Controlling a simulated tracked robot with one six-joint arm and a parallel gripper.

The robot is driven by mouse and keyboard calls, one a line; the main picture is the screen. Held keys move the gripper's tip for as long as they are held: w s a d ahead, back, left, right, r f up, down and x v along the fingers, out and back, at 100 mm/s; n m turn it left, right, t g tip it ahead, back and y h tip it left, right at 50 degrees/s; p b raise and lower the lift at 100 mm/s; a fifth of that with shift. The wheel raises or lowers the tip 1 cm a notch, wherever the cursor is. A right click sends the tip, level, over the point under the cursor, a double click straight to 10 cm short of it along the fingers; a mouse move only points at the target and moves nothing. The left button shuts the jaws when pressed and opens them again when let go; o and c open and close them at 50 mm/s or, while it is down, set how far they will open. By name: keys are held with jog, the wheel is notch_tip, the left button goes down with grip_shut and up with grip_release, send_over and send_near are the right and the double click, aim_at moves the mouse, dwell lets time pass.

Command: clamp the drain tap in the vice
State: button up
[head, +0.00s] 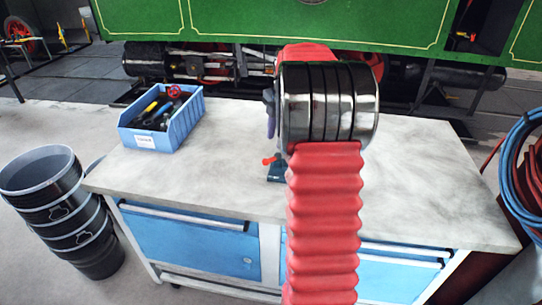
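My arm stands upright in the middle of the head view and blocks what lies behind it. A small dark blue base (276,174) on the bench top, just left of my arm, looks like part of the vice; the rest is hidden. A small orange-red piece (270,160) shows just above it; I cannot tell whether it belongs to the vice or the tap. A grey-purple part (270,118) sticks out higher up, unclear. I cannot make out the drain tap for certain.
Black buckets (62,215) stand left, hoses (527,170) right. The green tram (220,25) stands behind.

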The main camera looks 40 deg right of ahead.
aim_at(272, 158)
jog(key=f, duration=0.3)
jog(key=w+f, duration=0.1)
jog(key=f, duration=0.4)
jog(key=shift+w+f, duration=0.35)
jog(key=shift+w, duration=0.05)
jog(key=shift+c, duration=0.3)
